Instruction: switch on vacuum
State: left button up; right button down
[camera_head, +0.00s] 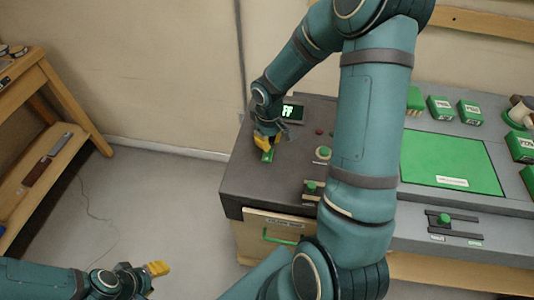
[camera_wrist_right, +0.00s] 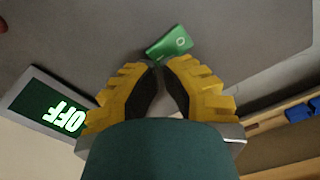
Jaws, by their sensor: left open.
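A green rocker switch (camera_head: 267,155) sits on the grey bench top near its left end; it also shows in the right wrist view (camera_wrist_right: 170,42), with an "O" mark on its right half. A display (camera_head: 291,112) behind it is partly hidden in the head view; in the right wrist view the display (camera_wrist_right: 48,110) reads "OFF", upside down. My right gripper (camera_head: 265,143) is at the switch, its yellow fingertips (camera_wrist_right: 160,65) close together at the switch's near edge. I cannot tell whether they touch it. My left gripper (camera_head: 158,268) is open and empty, low over the floor.
A green knob (camera_head: 323,153), a red button (camera_head: 319,131) and a slider (camera_head: 312,188) lie right of the switch. A green panel (camera_head: 450,163) and several green boxes (camera_head: 440,108) are further right. A drawer with a green handle (camera_head: 281,238) is below. A wooden shelf (camera_head: 48,160) stands left.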

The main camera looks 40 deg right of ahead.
aim_at(269, 151)
jog(key=shift+f+b, duration=1.3)
jog(key=shift+f, duration=0.4)
dwell(0.7)
jog(key=shift+r, duration=0.15)
jog(key=shift+r+p, duration=2.75)
jog(key=shift+r, duration=0.7)
